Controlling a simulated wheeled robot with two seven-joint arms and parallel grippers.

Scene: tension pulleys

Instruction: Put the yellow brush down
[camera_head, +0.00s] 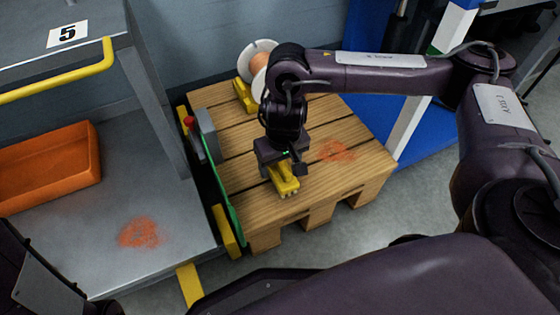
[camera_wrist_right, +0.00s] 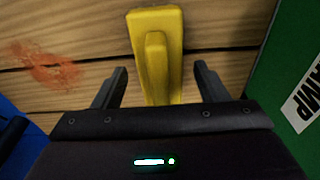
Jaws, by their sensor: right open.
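The yellow brush (camera_head: 284,180) lies on the wooden pallet platform (camera_head: 340,125), near its front edge. In the right wrist view the brush (camera_wrist_right: 157,50) shows a raised grip along its top and lies between the two fingers. My right gripper (camera_head: 282,172) is just above the brush; in the wrist view its fingers (camera_wrist_right: 158,85) are spread, with a gap on each side of the brush. An orange-red smudge (camera_head: 335,151) marks the planks to the right of the brush. My left gripper is not in view; only part of an arm shows at the lower left.
A green panel (camera_head: 232,205) stands along the pallet's left edge, with a red button (camera_head: 189,121) nearby. A white spool (camera_head: 259,62) stands at the back. On the left are a grey cart shelf (camera_head: 90,255), an orange bin (camera_head: 50,168) and another orange smudge (camera_head: 140,233).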

